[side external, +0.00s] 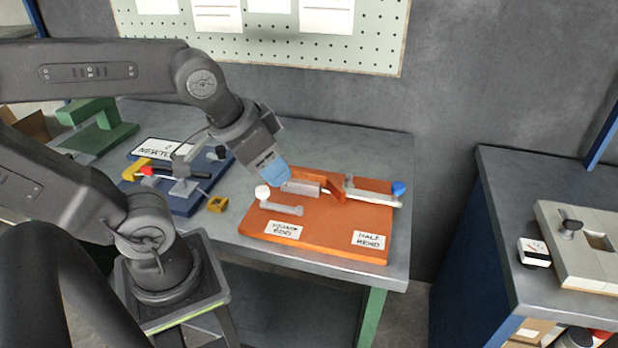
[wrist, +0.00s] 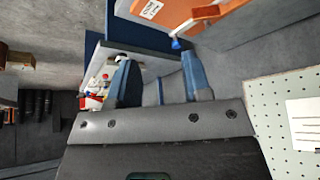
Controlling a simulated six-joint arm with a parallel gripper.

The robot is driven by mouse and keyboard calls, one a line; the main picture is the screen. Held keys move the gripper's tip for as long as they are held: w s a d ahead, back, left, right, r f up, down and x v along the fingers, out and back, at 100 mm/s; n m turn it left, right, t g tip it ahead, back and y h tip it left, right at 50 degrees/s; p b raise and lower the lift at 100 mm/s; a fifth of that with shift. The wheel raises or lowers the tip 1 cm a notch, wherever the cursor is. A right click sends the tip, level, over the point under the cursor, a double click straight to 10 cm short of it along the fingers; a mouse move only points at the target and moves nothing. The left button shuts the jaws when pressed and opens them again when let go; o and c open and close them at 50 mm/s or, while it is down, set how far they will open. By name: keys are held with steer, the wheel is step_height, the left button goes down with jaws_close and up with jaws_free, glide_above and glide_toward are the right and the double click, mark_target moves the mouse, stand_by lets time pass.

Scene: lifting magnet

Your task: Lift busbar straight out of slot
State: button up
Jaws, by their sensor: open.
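An orange board (side external: 330,238) lies on the grey bench, with labels reading roughly "square bend" and "half bend". A grey bar (side external: 301,187) sits by the raised orange block on it. Grey lever pieces with a white knob (side external: 262,191) and a blue knob (side external: 398,188) flank it. I cannot tell for sure which piece is the busbar, or see its slot clearly. My gripper (side external: 274,172), with blue fingers, hangs tilted over the board's back left part. In the wrist view my gripper (wrist: 160,84) is open, with nothing between the fingers; the orange board (wrist: 160,22) is beyond them.
A blue board (side external: 190,200) with a red-and-yellow tool stands left of the orange board; a small yellow block (side external: 217,204) lies between them. A green fixture (side external: 97,122) is far left. A second bench (side external: 540,180) at right holds a beige slotted block (side external: 572,262).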

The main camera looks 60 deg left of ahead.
steer(key=w+a+m+g, duration=0.3)
steer(key=w+a+m, duration=0.2)
steer(key=w+a, duration=0.4)
steer(key=m+g, duration=0.3)
steer(key=m, duration=0.1)
glide_toward(300, 170)
steer(key=f, duration=0.9)
steer(key=shift+s+a+f, duration=0.1)
steer(key=shift+s+f, duration=0.1)
steer(key=shift+f, duration=0.1)
steer(key=shift+c, duration=0.2)
jaws_close()
